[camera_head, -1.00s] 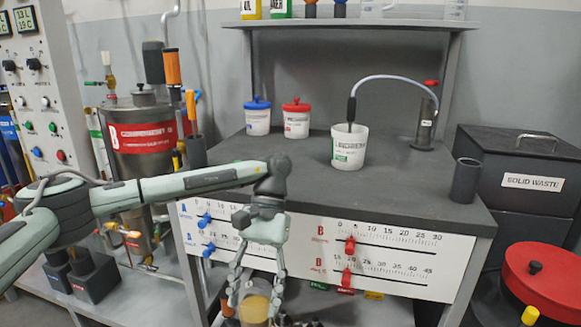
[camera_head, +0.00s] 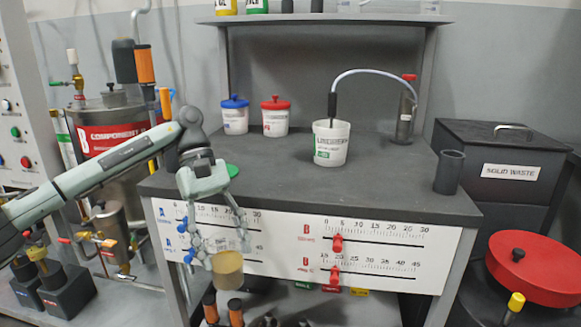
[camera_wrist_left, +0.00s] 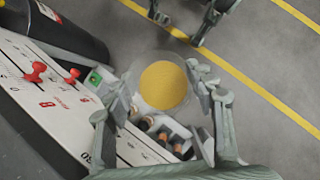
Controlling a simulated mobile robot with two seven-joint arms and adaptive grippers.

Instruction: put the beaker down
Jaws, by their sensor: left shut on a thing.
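My left gripper (camera_head: 229,254) is shut on a clear beaker (camera_head: 228,268) with yellow-tan contents. It holds the beaker in the air in front of the workbench (camera_head: 385,190), below the bench top's front edge. In the left wrist view the beaker (camera_wrist_left: 163,85) is seen from above between the fingers, its contents a yellow disc. Part of what looks like my right gripper (camera_wrist_left: 195,20) is cut off at the top of the left wrist view; its jaws are unclear.
On the bench stand a white bucket with a hose (camera_head: 331,143), a blue-lidded tub (camera_head: 235,118), a red-lidded tub (camera_head: 275,120) and a dark cup (camera_head: 449,172). The front middle of the top is clear. A scale panel (camera_head: 390,250) fronts the bench.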

